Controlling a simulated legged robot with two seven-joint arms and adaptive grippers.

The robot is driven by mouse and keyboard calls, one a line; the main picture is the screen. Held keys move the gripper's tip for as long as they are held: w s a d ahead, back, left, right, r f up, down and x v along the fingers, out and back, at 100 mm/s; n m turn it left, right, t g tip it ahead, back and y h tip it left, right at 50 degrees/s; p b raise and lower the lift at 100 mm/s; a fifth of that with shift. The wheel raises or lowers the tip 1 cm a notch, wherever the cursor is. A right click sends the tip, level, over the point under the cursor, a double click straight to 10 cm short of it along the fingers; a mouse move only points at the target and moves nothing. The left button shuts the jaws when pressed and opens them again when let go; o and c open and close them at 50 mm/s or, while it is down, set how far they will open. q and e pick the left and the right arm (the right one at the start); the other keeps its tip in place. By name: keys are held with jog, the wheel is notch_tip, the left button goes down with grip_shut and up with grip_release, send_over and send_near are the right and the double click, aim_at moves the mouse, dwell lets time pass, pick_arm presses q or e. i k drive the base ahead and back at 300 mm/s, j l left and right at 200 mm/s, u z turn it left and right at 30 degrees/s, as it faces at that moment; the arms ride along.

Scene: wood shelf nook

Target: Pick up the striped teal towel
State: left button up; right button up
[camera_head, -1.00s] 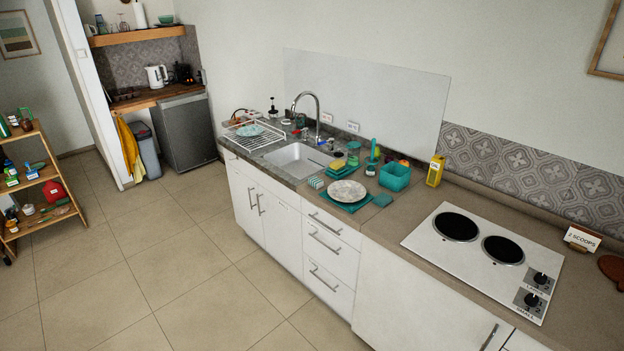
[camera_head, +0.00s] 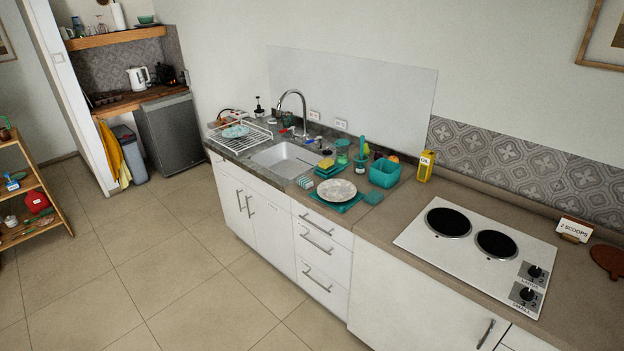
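Neither of my grippers shows in the head view.
The counter (camera_head: 400,211) runs from the sink (camera_head: 262,158) to a two-plate hob (camera_head: 410,238). A teal bin (camera_head: 384,173) and a yellow box (camera_head: 425,166) stand behind the plate. A wooden shelf cart (camera_head: 48,186) is at far left. The tiled floor (camera_head: 150,250) before the cabinets is clear.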

aim_at(306, 182)
jog(key=i+j+z, duration=0.1)
jog(key=i+j, duration=0.25)
jog(key=i+j+z, duration=0.15)
jog(key=i+j, duration=0.2)
jog(key=i+j+z, duration=0.1)
jog(key=i+j, duration=0.2)
jog(key=j, duration=0.15)
jog(key=i+j+z, duration=0.15)
jog(key=i+j, duration=0.15)
jog(key=i+j+z, duration=0.1)
jog(key=i+j, duration=0.15)
jog(key=j, duration=0.35)
